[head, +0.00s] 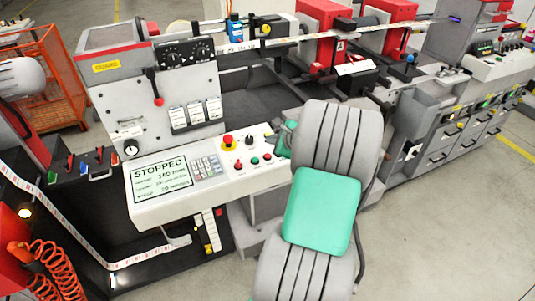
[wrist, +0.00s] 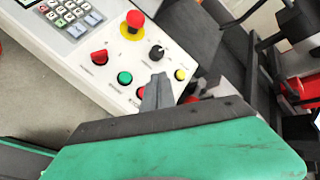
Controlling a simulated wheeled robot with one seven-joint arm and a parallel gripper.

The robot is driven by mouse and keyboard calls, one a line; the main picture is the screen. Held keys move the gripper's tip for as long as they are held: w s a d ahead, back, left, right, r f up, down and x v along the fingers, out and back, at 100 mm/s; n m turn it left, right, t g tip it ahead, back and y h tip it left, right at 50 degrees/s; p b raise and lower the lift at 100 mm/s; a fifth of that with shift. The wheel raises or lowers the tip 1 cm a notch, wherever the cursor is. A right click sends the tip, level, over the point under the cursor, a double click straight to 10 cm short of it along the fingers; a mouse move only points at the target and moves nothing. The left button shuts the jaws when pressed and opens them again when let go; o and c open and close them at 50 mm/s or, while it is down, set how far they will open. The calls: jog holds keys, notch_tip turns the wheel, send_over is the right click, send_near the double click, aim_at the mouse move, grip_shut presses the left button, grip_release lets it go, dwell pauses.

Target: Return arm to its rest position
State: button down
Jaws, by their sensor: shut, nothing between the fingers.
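My gripper (wrist: 157,82) is shut and empty. In the wrist view its grey fingers stand over the white control panel (wrist: 75,62), between the black knob (wrist: 156,53) and a red button (wrist: 142,93) that it partly covers. I cannot tell whether the fingertips touch the panel. In the head view my grey and green arm reaches up from the bottom to the right end of the panel (head: 150,213), and hides most of the gripper. The panel's screen (head: 160,179) reads STOPPED.
The panel carries a red emergency stop (head: 229,141), a green button (wrist: 125,77) and a yellow button (wrist: 180,74). The rewinder's grey body (head: 120,95) rises behind it. An orange cage (head: 60,80) stands at far left. Bare floor (head: 450,220) lies at right.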

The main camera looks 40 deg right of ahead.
dwell(0.5)
jog(key=f+n, duration=0.1)
jog(key=n, duration=0.1)
jog(key=s+a+f+n+g, duration=0.1)
jog(key=n, duration=0.1)
jog(key=s+f+n, duration=0.1)
jog(key=n, duration=0.1)
jog(key=shift+s+a+n+g+y, duration=0.15)
jog(key=shift+n+g+y, duration=0.15)
jog(key=shift+y, duration=0.1)
jog(key=s+a+f+n+g+y, duration=0.1)
jog(key=s+a+f+n+g, duration=0.35)
jog(key=s, duration=0.45)
jog(key=s+a+f+n+g+y, duration=0.1)
jog(key=s+a+f+n+g, duration=0.3)
jog(key=s, duration=0.4)
jog(key=s+a+r+n, duration=0.4)
jog(key=a+r+n, duration=0.15)
jog(key=a, duration=0.25)
jog(key=w+a+r+n+t, duration=0.2)
jog(key=w+a+r+n, duration=0.1)
jog(key=a+r, duration=0.4)
jog(key=w+a+r+n+t+h, duration=0.1)
jog(key=w+a+r+n, duration=0.3)
jog(key=a+r, duration=0.3)
jog(key=a, duration=0.4)
jog(key=shift+w+t+h, duration=0.3)
jog(key=shift+w+t, duration=0.05)
jog(key=shift+w, duration=0.05)
